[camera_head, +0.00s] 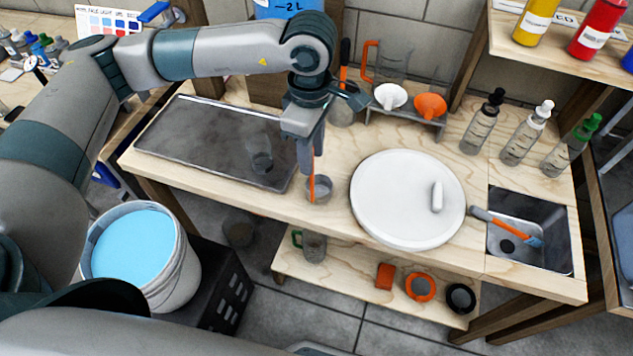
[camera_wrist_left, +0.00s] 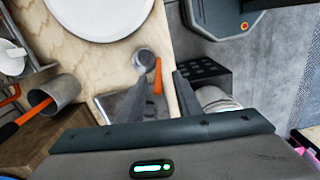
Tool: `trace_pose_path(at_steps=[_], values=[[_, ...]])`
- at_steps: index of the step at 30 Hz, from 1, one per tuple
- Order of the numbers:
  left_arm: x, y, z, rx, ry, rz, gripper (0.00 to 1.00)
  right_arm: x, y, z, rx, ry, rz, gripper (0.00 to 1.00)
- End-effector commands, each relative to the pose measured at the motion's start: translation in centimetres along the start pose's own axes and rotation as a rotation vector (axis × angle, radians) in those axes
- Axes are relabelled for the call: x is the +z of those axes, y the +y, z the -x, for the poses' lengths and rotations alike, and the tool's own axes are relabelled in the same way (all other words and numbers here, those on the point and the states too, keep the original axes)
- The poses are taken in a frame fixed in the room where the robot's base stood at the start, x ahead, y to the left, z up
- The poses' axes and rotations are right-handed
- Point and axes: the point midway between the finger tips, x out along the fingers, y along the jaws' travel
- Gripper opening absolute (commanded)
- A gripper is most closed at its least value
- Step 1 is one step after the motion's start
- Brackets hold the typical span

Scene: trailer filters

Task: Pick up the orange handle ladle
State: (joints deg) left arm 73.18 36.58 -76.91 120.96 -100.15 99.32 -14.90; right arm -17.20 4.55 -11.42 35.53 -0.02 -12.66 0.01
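The orange-handled ladle stands on the wooden bench with its grey cup (camera_head: 320,189) down and its orange handle (camera_head: 312,178) pointing up, just left of the white round plate. It also shows in the left wrist view as the cup (camera_wrist_left: 145,60) and handle (camera_wrist_left: 158,78). My left gripper (camera_head: 308,165) points down above the cup. In the left wrist view its two fingers (camera_wrist_left: 164,76) are apart, with the handle between them, nearer the left finger. Contact cannot be told. My right gripper is not in view.
A white round plate (camera_head: 400,205) lies right of the ladle and a dark metal tray (camera_head: 205,135) lies left. A sink (camera_head: 550,240) with an orange-handled brush (camera_head: 508,227) is at the right. A rack with funnels (camera_head: 430,106) and bottles (camera_head: 520,135) stands behind.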

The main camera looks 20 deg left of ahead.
Motion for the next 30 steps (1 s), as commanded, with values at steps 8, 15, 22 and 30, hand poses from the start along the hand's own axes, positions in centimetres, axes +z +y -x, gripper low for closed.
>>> trace_pose_path(at_steps=[8,15,22,30], values=[[-0.1,0.2,-2.9,-0.003,0.000,0.001,0.31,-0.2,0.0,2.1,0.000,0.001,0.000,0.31],[-0.1,0.3,-3.7,0.001,0.000,0.001,0.31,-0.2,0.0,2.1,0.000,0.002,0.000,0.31],[-0.1,0.3,-3.7,0.001,0.000,0.001,0.31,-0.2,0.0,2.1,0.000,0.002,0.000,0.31],[-0.1,0.3,-3.7,0.001,0.000,0.001,0.00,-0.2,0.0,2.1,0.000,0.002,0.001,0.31]])
